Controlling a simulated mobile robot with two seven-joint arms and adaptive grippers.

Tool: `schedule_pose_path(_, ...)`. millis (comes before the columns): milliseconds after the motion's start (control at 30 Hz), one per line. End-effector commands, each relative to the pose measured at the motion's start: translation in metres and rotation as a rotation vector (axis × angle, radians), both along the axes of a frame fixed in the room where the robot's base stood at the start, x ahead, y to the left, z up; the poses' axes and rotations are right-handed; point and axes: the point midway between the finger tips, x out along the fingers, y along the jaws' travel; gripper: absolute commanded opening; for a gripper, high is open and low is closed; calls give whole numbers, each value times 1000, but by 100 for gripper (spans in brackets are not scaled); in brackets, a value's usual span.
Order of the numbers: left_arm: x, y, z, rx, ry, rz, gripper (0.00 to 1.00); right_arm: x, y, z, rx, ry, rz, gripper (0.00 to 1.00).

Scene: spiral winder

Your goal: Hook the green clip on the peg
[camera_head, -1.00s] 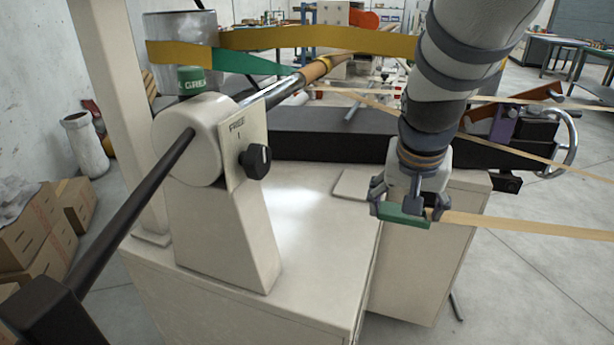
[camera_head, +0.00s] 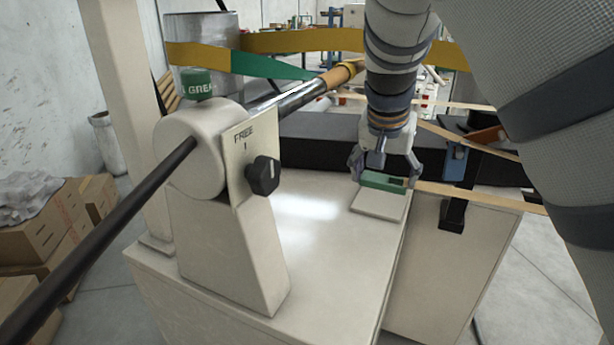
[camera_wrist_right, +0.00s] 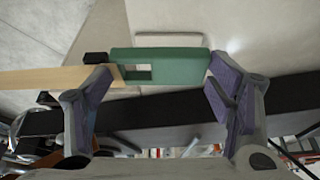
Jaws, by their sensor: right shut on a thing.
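The green clip (camera_head: 384,181) is a flat block with a window near one end and a tan strap (camera_head: 470,192) leading off to the right. My right gripper (camera_head: 385,178) is shut on it. It holds the clip over the far part of the cream machine top, by a raised pale plate (camera_head: 378,206). In the right wrist view the clip (camera_wrist_right: 165,66) spans between the two fingertips. The strap (camera_wrist_right: 45,78) runs left there, with a small black block beside it. I cannot make out the peg. My left gripper is not in view.
A cream post (camera_head: 225,230) with a black FREE knob (camera_head: 263,175), a green cap and a long dark rod stands left of the clip. A black beam (camera_head: 320,140) runs behind. Clear machine top lies between post and plate. Cartons (camera_head: 40,230) are at left.

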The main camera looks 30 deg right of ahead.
Motion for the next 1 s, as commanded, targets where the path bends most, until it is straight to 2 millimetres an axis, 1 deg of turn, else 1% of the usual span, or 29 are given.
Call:
schedule_pose_path(33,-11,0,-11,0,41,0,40,13,-11,-24,1,25,-1,48)
schedule_pose_path(100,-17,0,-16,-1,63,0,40,29,-25,-35,1,24,-2,48)
schedule_pose_path(200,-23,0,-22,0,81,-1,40,43,-36,-58,2,24,0,48)
schedule_pose_path(233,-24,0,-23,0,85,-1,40,47,-39,-62,1,21,0,48)
schedule_pose_path(300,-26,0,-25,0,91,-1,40,52,-44,-69,1,17,-1,48)
schedule_pose_path(433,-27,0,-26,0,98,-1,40,59,-50,-76,0,13,0,48)
schedule_pose_path(500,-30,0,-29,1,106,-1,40,64,-54,-85,0,13,0,48)
schedule_pose_path(633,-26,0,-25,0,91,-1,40,63,-53,-103,2,7,0,48)
schedule_pose_path(967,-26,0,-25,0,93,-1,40,63,-53,-108,1,7,0,48)
schedule_pose_path(1000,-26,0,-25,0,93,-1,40,63,-53,-108,0,6,0,82)
